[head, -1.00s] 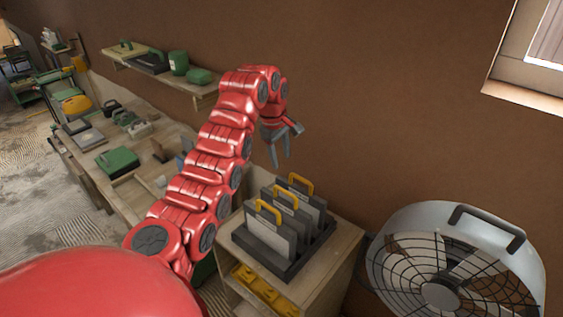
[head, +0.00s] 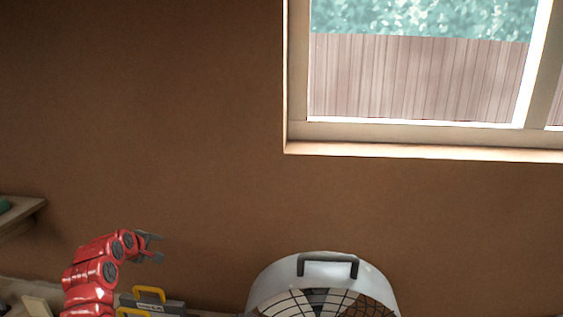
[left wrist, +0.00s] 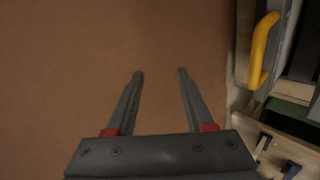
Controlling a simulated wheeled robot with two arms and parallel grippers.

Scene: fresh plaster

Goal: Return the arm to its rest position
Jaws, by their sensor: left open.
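My left arm (head: 95,270) is red and comes up from the lower left of the head view. My left gripper (head: 158,247) is dark grey, open and empty, in front of the brown wall. In the left wrist view its two fingers (left wrist: 160,75) stand apart with only bare wall between them. My right gripper is not in view.
Grey cases with yellow handles (head: 150,292) stand below and beside the left gripper; a yellow handle (left wrist: 262,50) shows at the right in the left wrist view. A large fan (head: 322,285) stands right of them. A window (head: 420,80) is above. A shelf (head: 20,212) is at left.

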